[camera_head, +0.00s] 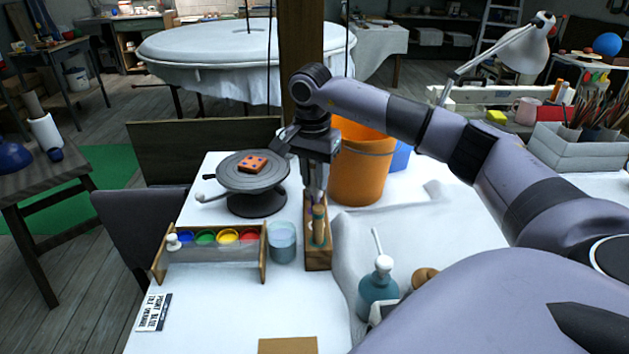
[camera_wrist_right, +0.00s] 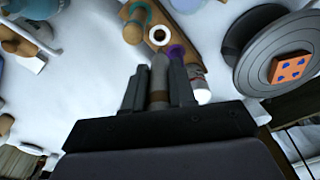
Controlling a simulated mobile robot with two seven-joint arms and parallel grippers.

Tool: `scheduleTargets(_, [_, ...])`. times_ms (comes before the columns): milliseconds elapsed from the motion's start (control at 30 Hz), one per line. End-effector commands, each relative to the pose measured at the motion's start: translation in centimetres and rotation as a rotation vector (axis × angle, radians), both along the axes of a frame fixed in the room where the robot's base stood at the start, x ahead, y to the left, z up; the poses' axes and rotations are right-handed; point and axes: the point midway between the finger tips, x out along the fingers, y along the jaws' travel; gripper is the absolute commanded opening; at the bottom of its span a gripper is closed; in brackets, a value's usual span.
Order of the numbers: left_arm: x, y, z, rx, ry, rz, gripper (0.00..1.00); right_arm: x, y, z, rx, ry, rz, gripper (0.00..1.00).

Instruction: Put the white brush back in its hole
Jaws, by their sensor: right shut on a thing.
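My right gripper (camera_head: 317,188) is shut on an upright brush, held above the back part of a narrow wooden holder (camera_head: 318,262). In the right wrist view the brush's grey-brown handle (camera_wrist_right: 158,80) stands between the fingers; its lower end is hard to make out. The holder (camera_wrist_right: 165,17) there shows a white-ringed hole (camera_wrist_right: 159,36), which looks empty, and a purple-ringed hole (camera_wrist_right: 177,51). The held brush is apart from the white-ringed hole in that picture. A tan brush with teal (camera_head: 319,228) stands in the holder's front part. My left gripper is not in view.
A blue cup (camera_head: 282,243) and a paint rack (camera_head: 212,250) stand left of the holder. A turntable (camera_head: 252,175) carries an orange tile (camera_head: 253,164). An orange bucket (camera_head: 362,165) stands behind right, a teal pump bottle (camera_head: 377,284) front right. A white-ended object (camera_wrist_right: 202,92) lies close to the fingers.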

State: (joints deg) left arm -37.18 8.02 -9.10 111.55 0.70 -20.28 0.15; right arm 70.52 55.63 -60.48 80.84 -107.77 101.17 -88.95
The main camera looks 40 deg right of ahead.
Motion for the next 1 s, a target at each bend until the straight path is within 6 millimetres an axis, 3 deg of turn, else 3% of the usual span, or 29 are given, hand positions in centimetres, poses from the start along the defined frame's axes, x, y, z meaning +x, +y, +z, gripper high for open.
scheduleTargets(600, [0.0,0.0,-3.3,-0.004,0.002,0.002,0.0,0.0,0.1,-3.7,0.0,0.001,0.002,0.0])
scheduleTargets(1000, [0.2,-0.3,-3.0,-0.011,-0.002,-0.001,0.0,0.0,0.1,-4.0,0.0,0.001,0.003,0.0])
